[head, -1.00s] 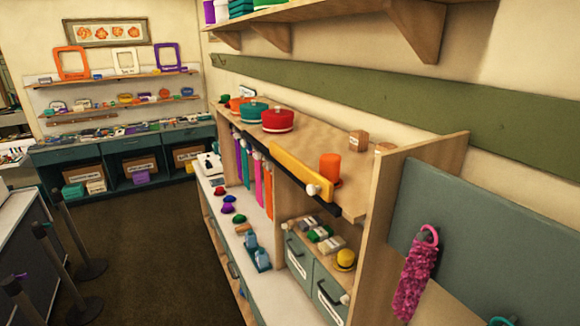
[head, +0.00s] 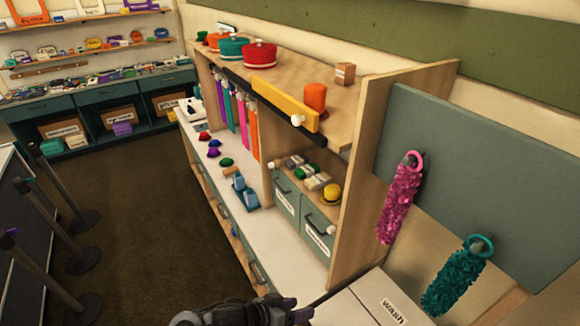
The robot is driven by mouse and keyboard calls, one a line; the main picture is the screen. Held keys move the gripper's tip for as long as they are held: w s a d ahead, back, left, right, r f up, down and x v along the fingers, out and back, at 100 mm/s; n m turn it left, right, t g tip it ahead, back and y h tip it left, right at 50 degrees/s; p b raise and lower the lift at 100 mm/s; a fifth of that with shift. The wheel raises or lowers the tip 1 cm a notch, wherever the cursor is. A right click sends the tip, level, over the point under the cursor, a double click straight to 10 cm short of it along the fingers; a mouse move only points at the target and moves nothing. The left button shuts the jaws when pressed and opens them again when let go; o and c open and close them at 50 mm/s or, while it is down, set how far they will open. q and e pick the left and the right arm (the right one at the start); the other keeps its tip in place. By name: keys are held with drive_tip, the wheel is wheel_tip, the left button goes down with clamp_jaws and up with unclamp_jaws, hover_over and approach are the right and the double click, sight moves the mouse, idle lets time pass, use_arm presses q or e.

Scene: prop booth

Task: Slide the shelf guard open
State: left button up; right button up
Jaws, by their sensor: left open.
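The shelf guard is a yellow bar (head: 284,103) with a white knob (head: 297,120). It stands along the front edge of the wooden top shelf, at the right part of a black rail (head: 240,86). An orange cylindrical item (head: 315,97) stands behind the guard's right end. My left gripper (head: 301,312) shows at the bottom edge, open and apart from the guard, well below it in the picture. Most of my left arm is cut off by the frame. My right gripper is out of view.
Red (head: 260,55) and teal hats stand on the top shelf left of the guard. A small wooden block (head: 345,73) stands to the right. A white "wash" box (head: 370,303) is near my left gripper. Pink and teal fluffy dusters hang at right. Posts stand on the left floor.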

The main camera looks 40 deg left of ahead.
use_arm(q)
drive_tip(key=w+a+r+m+t+h+b, duration=0.1)
drive_tip(key=w+a+r+m+h+b, duration=0.1)
drive_tip(key=w+a+r+b, duration=0.45)
use_arm(e)
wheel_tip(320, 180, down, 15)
drive_tip(key=b, duration=0.7)
use_arm(q)
drive_tip(key=m+t+y+p, duration=0.1)
drive_tip(key=m+t, duration=0.3)
drive_tip(key=t, duration=0.1)
approach(294, 120)
drive_tip(key=p+x, duration=0.6)
drive_tip(key=x, duration=0.1)
drive_tip(key=shift+w+r, duration=0.1)
drive_tip(key=shift+w, duration=0.05)
drive_tip(key=shift+p+x, duration=0.3)
drive_tip(key=shift+x, duration=0.6)
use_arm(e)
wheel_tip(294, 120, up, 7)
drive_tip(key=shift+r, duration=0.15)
use_arm(q)
clamp_jaws()
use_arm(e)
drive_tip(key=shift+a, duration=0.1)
